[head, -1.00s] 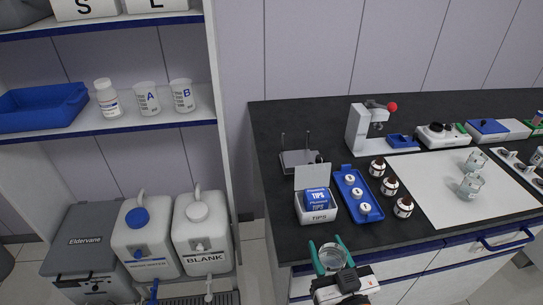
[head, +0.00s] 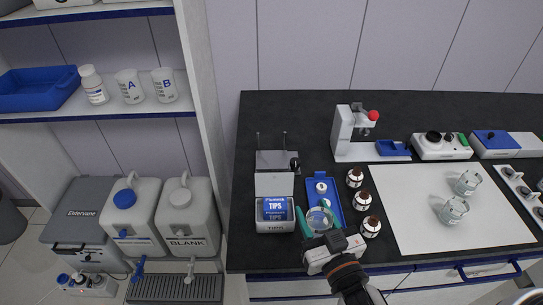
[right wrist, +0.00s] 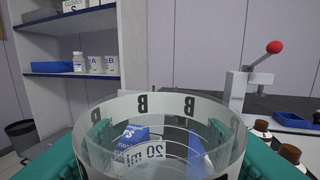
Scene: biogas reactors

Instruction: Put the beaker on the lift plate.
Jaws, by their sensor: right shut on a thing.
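My right gripper (head: 319,221) is shut on a clear glass beaker (head: 320,228), above the front of the bench by the tip box and blue tray. In the right wrist view the beaker (right wrist: 165,106) fills the lower middle, upright with an open rim and letter B marks, between the teal fingers. A grey plate (head: 270,160) with two upright rods and a black knob stands behind the tip box; it looks like the lift plate. The open tip box lid partly hides it. My left gripper is out of view.
A white mat (head: 410,215) bears two glass beakers. A white press (head: 342,135) with a red knob stands behind. The back left bench is clear.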

